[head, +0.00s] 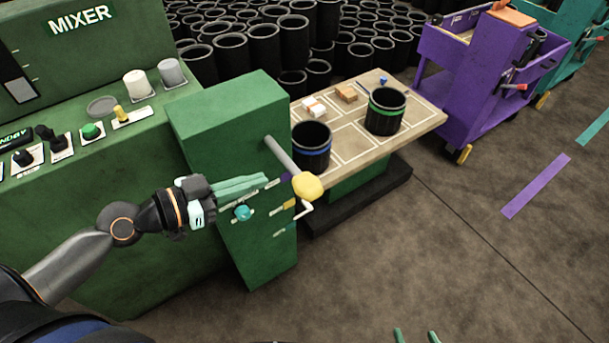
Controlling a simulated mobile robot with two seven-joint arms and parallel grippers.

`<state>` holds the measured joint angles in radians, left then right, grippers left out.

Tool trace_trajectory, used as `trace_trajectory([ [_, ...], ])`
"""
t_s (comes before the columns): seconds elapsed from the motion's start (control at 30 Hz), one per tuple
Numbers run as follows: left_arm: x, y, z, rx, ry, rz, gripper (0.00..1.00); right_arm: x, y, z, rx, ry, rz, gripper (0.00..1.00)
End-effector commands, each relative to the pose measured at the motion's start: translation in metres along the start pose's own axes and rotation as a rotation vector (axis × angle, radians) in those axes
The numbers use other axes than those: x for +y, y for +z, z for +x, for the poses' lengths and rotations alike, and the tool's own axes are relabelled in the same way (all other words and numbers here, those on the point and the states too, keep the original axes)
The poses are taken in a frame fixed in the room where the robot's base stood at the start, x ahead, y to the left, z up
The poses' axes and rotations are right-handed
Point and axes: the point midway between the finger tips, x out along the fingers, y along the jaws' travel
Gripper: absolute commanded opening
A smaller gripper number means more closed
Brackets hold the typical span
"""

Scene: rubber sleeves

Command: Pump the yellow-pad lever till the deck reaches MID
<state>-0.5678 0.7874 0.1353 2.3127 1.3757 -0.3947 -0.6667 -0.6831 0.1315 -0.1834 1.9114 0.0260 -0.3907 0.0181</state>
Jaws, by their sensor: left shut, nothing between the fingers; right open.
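The lever (281,153) is a grey rod with a yellow pad (308,186) at its lower end, on the green cabinet (222,122). It slants down to the right. My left gripper (262,182) is shut and empty, its green fingers pointing at the pad from the left, apparently a little short of it. The deck (420,122) is a tan board with outlined areas, beyond the cabinet. Small coloured marks (289,204) and a white bent piece (304,211) sit below the pad; their lettering is unreadable. My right gripper (416,337) is open at the bottom edge, only fingertips visible.
Black bins with a blue band (312,150) and a green band (385,114) stand on the deck with small boxes (346,93). A purple cart (480,75) stands right. Floor at lower right is clear.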

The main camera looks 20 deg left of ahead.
Motion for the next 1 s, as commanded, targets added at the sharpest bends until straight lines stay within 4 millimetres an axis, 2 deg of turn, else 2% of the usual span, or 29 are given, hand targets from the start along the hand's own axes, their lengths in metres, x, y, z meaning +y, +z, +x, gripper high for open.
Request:
trace_trajectory([
  [0.27,-0.001,-0.001,0.002,0.002,-0.002,0.001,0.00,0.000,-0.002,0.000,0.002,0.001,0.000,0.81],
  [0.47,-0.002,-0.003,0.016,0.005,-0.004,-0.001,0.00,0.000,-0.009,-0.005,0.003,0.000,0.000,0.81],
  [0.77,-0.001,-0.004,0.060,0.006,-0.003,-0.002,0.00,-0.001,-0.021,-0.016,0.004,0.000,0.000,0.81],
  [1.0,0.000,-0.004,0.104,0.004,0.000,-0.002,0.00,-0.002,-0.029,-0.023,0.004,0.000,0.000,0.81],
])
